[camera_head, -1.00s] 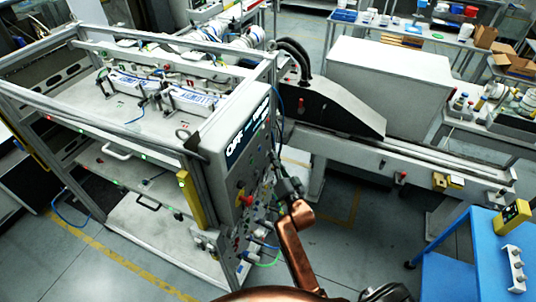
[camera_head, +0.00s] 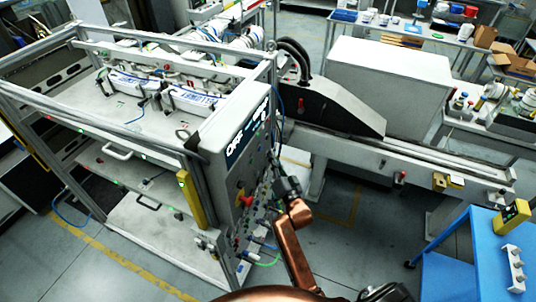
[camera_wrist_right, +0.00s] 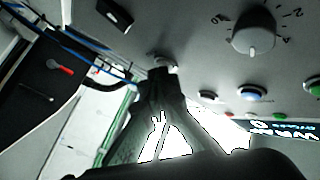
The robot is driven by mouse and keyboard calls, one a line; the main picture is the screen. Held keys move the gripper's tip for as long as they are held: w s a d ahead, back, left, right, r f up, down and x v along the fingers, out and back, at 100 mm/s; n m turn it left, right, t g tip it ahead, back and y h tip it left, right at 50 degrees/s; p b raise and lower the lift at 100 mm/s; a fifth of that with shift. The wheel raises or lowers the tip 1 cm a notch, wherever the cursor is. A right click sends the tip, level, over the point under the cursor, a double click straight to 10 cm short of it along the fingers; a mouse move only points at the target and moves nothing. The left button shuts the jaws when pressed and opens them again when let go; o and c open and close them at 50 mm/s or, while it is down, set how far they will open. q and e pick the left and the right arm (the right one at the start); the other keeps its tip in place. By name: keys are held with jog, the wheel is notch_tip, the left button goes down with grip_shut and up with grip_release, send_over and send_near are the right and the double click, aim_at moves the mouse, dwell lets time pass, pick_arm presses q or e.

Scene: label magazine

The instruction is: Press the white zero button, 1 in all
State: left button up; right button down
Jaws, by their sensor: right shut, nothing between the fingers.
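My right gripper (camera_head: 281,182) is at the side control panel (camera_head: 232,160) of the framed machine, reaching in from below right. In the right wrist view its fingers (camera_wrist_right: 161,75) are shut and empty, with the tips at the panel face. A pale round button (camera_wrist_right: 165,61) shows just behind the fingertips and is partly hidden by them. I cannot read a mark on it, nor tell whether the tips touch it. In the head view the gripper and the steep angle make single buttons hard to pick out. My left gripper is not in view.
In the wrist view a grey rotary dial (camera_wrist_right: 253,30) with numbers, a blue-white button (camera_wrist_right: 250,93) and a green button (camera_wrist_right: 315,86) sit on the panel. The head view shows a red knob (camera_head: 249,201) and a blue table (camera_head: 455,262) at right.

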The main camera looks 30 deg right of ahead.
jog(key=shift+s+d+p, duration=0.4)
jog(key=shift+s+d, duration=0.1)
jog(key=shift+s, duration=0.15)
jog(key=s+d+p, duration=0.2)
jog(key=s+d, duration=0.1)
jog(key=shift+s+d, duration=0.15)
jog(key=shift+s, duration=0.25)
jog(key=shift+f, duration=0.1)
dwell(0.7)
